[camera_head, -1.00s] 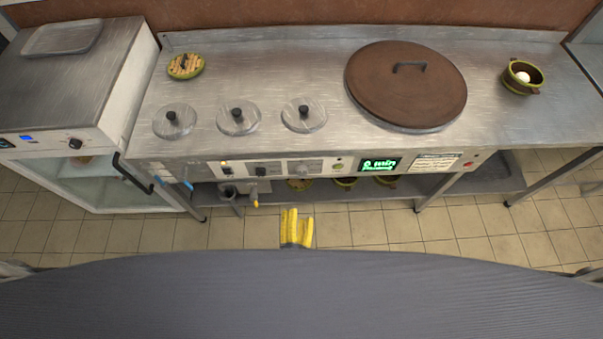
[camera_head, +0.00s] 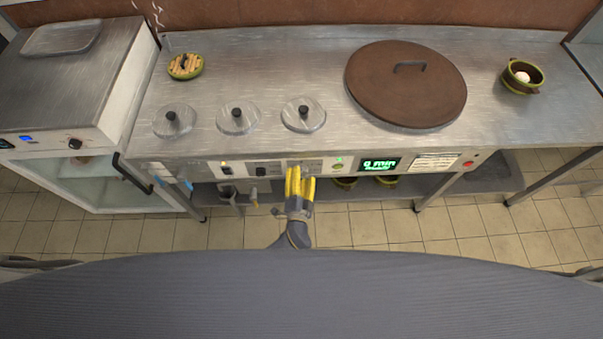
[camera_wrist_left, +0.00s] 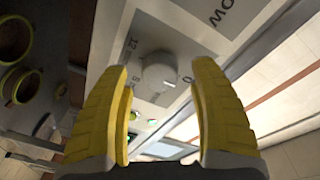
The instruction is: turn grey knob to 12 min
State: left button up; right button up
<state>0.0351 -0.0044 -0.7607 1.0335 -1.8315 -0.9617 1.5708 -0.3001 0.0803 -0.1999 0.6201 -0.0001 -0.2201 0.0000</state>
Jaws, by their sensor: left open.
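The grey knob (camera_wrist_left: 158,72) is round and sits on a pale control panel (camera_wrist_left: 190,35). In the left wrist view the dial marks "12" and "0" show on either side of it, with another partly blurred mark between. My left gripper (camera_head: 300,172) has yellow fingers and is open in front of the panel, covering the knob in the head view. In the left wrist view its fingers (camera_wrist_left: 160,66) stand on both sides of the knob, apart from it. A green-lit display (camera_head: 380,165) shows a minutes reading, its digit hard to read. My right gripper is not in view.
A black switch (camera_head: 262,171) is left of the gripper on the panel. A red button (camera_head: 468,163) is at the right end. Lidded wells (camera_head: 238,118) and a large brown lid (camera_head: 405,85) are on the counter above. Pots (camera_head: 386,181) stand on the shelf below.

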pick_arm(q)
jog(key=shift+w, duration=0.45)
jog(key=c, duration=1.3)
jog(key=shift+c, duration=0.2)
